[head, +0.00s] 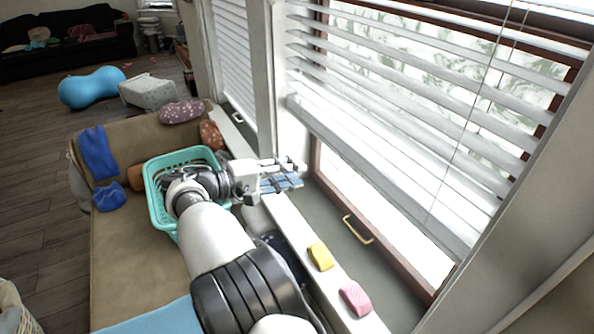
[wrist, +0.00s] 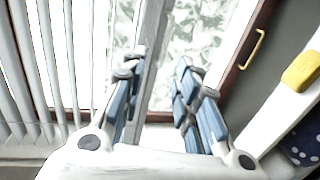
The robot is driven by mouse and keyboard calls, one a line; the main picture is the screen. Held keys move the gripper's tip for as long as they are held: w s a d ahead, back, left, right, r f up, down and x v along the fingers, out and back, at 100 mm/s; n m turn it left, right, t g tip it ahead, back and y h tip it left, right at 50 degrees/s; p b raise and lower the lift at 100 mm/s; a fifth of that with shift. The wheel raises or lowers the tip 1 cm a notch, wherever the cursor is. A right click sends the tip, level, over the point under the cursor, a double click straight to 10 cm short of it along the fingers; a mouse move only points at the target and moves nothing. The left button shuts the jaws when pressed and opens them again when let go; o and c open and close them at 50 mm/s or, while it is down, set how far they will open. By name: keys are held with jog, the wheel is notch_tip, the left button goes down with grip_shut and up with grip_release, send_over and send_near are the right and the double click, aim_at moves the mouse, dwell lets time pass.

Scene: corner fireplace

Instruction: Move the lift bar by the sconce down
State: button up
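The wide white blind (head: 400,100) hangs over the right window, and its pale bottom bar (head: 370,178) slopes across the glass in the head view. I take this to be the lift bar. No sconce is recognisable. My gripper (head: 286,173) is near the blind's lower left end, above the sill. In the wrist view my gripper (wrist: 158,78) is open, with its blue-padded fingers apart. A pale grey bar (wrist: 153,55) appears between the fingers, probably the blind's bottom bar. I cannot tell whether either finger touches it.
The sill carries a yellow block (head: 320,256) and a pink block (head: 355,299). A brass handle (head: 357,229) sits on the window's lower edge. A teal basket (head: 158,212) stands on the tan sofa (head: 122,262) beneath my arm. A thin cord (head: 463,115) hangs before the blind.

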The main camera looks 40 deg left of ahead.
jog(key=shift+p+v, duration=0.6)
jog(key=shift+v, duration=2.05)
